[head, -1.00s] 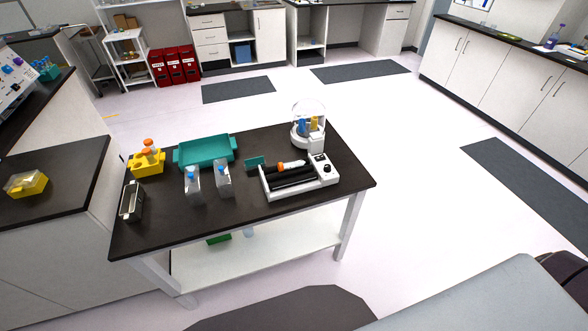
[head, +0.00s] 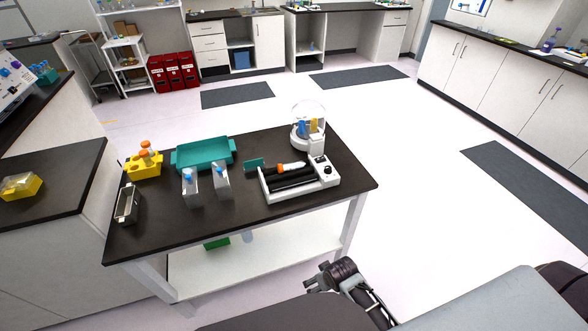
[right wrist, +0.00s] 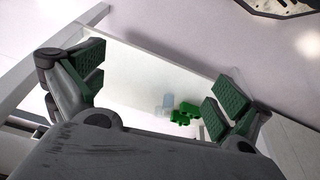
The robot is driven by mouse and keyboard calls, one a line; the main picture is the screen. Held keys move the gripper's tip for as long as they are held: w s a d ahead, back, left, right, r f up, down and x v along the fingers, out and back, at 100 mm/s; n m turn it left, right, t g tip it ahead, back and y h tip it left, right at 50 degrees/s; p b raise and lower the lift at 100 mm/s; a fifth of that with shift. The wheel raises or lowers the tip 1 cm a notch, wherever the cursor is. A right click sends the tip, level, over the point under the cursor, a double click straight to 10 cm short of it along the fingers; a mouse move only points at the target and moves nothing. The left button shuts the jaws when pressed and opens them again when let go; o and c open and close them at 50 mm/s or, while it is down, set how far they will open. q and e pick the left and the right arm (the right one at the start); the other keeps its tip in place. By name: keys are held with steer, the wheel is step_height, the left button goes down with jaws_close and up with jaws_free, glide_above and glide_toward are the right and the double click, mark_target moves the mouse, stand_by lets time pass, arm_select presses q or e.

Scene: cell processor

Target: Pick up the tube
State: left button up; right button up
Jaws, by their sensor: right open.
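A tube with an orange cap (head: 290,166) lies on the white roller device (head: 316,184) at the right of the black-topped table. Other orange-capped tubes (head: 146,150) stand upright in a yellow rack (head: 143,168) at the table's left. My right gripper (head: 316,283) is in front of the table near its front right leg, apart from all the tubes. In the right wrist view it (right wrist: 155,90) is open and empty, with its green finger pads wide apart. My left gripper is out of view.
A teal tray (head: 204,153), two clear bottles (head: 191,188) with blue caps, a metal holder (head: 127,205) and a domed centrifuge (head: 308,136) share the tabletop (head: 240,225). The white lower shelf (head: 262,262) holds a green item (right wrist: 184,114). Open floor lies right of the table.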

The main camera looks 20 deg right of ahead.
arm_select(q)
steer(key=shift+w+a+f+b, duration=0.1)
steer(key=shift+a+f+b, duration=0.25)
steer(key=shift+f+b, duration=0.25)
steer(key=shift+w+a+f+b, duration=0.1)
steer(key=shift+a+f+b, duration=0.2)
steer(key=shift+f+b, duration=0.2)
arm_select(e)
steer(key=w+r+m+t, duration=0.1)
steer(key=w+r+t, duration=0.4)
steer(key=w+r, duration=0.6)
steer(key=w+r+m+t, duration=0.1)
steer(key=w+r+t, duration=0.4)
steer(key=w+r, duration=0.7)
step_height(320, 180, up, 6)
steer(key=shift+d+f, duration=0.1)
steer(key=shift+d, duration=0.1)
steer(key=shift+w+f, duration=0.1)
steer(key=shift+w, duration=0.15)
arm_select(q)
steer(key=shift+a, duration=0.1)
arm_select(e)
glide_above(292, 172)
steer(key=s, duration=0.4)
steer(key=shift+s+d+f, duration=0.1)
steer(key=shift+s+f, duration=0.1)
steer(key=shift+f, duration=1.4)
steer(key=shift+w, duration=0.1)
